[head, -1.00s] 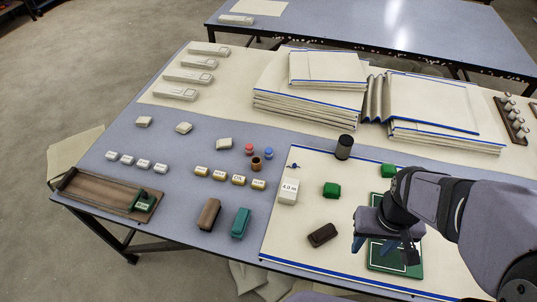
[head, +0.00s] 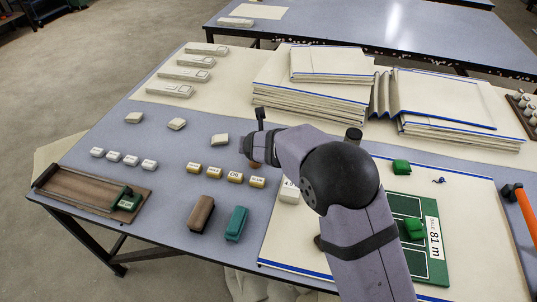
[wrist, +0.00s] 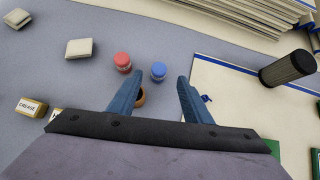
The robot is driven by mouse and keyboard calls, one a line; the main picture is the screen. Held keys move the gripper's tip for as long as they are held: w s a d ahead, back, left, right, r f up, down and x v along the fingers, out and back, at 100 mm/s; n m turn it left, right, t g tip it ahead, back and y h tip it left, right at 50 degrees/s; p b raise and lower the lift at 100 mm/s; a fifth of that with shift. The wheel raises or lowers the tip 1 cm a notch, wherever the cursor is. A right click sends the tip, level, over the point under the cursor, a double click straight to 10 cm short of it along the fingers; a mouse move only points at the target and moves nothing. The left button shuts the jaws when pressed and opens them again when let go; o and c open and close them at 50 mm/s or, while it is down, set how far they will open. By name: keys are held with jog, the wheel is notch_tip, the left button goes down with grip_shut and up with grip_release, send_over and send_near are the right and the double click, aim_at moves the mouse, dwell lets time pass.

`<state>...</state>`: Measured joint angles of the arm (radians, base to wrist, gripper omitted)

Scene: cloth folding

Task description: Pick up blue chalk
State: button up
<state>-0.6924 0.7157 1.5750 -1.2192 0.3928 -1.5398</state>
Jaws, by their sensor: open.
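The blue chalk (wrist: 158,73) is a small round blue piece standing on the grey-blue table. In the wrist view it lies just past the fingertips, between their lines. My gripper (wrist: 160,83) is open with nothing between its jaws. I cannot tell how high it is above the table. In the head view my arm hides the blue chalk and the fingers.
A red piece (wrist: 122,60) stands close left of the blue chalk. A brown ring (wrist: 141,97) shows partly behind the left finger. White blocks (head: 177,124) lie left.

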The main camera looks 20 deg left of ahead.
jog(key=shift+p+x, duration=0.6)
jog(key=shift+x, duration=3.05)
jog(key=shift+a, duration=0.1)
grip_shut()
